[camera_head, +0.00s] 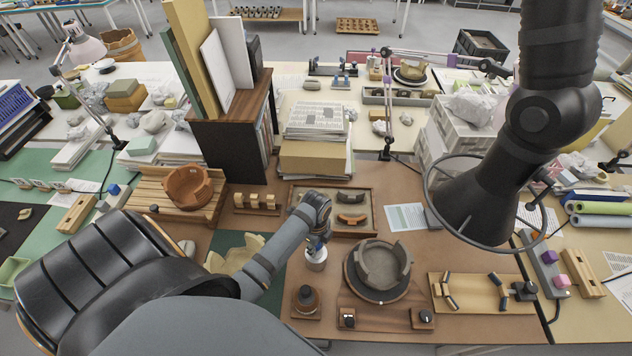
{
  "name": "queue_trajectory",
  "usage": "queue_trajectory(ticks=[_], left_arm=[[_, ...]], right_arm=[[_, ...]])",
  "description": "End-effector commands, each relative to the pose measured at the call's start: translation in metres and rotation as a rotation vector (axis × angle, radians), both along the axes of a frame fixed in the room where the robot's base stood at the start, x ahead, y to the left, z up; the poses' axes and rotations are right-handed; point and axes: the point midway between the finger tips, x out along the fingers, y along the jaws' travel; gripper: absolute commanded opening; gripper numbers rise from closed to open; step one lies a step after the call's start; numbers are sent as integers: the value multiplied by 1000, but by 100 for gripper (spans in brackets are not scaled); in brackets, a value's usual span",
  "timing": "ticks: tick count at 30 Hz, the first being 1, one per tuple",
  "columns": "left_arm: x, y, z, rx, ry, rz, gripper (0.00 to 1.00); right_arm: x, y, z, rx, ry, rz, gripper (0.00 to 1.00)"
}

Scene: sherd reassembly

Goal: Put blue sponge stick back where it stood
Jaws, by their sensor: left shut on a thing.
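My left gripper (316,238) reaches over the bench from the lower left and is shut. A small blue part of the blue sponge stick (316,244) shows at its fingertips; the rest is hidden by the gripper. A small white pot (316,260) stands directly beneath. From this angle I cannot tell whether the stick is in the pot or just above it. My right gripper is not in view; a large dark arm part hangs at the right.
Right of the pot, a round turntable (383,298) bears a grey-brown partial vessel (384,266). A dark bottle (306,298) stands in front. A tray with sherds (370,225) lies behind. A wooden rack (465,306) and a ring-shaped frame (428,190) are at right.

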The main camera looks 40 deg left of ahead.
Motion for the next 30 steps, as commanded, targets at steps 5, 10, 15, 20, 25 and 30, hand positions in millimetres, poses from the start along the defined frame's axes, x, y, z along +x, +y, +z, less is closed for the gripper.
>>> queue_trajectory(ticks=[5,10,15,20,25,30], left_arm=[[0,0,0,0,0,0,46],[0,0,0,0,0,0,53],[0,0,0,0,0,0,53],[1,1,18,1,-5,0,53],[1,1,60,1,-6,-1,53],[1,1,97,1,-4,-1,53]], right_arm=[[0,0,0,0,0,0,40],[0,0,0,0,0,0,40],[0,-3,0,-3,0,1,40],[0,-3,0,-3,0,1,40],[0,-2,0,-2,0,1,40],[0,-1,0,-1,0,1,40]])
